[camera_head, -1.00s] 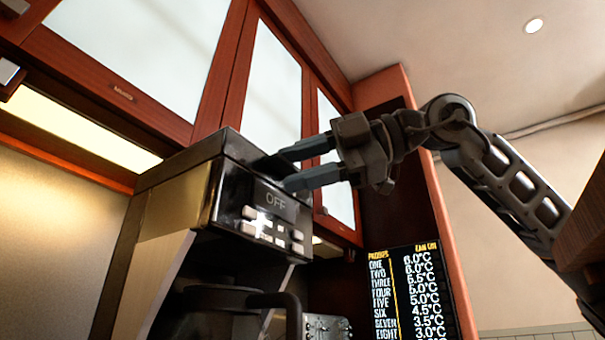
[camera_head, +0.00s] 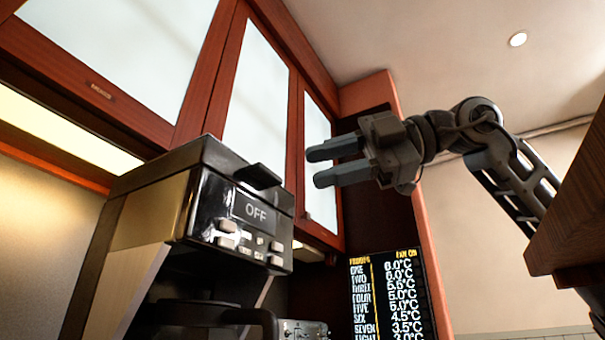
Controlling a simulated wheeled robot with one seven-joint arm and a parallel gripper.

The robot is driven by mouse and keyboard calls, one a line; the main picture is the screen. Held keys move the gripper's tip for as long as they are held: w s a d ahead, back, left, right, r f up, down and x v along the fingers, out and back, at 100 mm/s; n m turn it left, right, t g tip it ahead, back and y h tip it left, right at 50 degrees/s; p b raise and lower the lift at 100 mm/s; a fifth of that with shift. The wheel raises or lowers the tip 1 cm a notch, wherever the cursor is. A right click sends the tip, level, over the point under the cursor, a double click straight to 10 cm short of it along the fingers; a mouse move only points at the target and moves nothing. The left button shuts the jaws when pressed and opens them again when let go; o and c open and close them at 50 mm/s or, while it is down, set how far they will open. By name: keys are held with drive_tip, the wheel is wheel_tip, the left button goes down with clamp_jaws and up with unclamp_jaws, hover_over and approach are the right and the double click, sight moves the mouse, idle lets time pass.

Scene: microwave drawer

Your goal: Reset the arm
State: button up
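My gripper (camera_head: 314,166) is in the upper middle of the head view, at the end of my dark grey arm, which reaches in from the right. Its two fingers point left with a gap between them, and nothing is seen between them. The fingertips are apart from the coffee machine (camera_head: 215,205), to the right of its top in the picture. The machine's small display reads OFF.
Red-brown wall cabinets (camera_head: 262,90) with pale panels rise behind the machine. A dark screen (camera_head: 388,295) with temperature readings stands below my gripper. A brown wooden edge (camera_head: 570,230) is at the right, close to my arm. The upper right is clear.

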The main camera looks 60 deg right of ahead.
drive_tip(key=shift+s+d+r, duration=0.15)
drive_tip(key=shift+s+d, duration=0.05)
drive_tip(key=shift+s, duration=0.35)
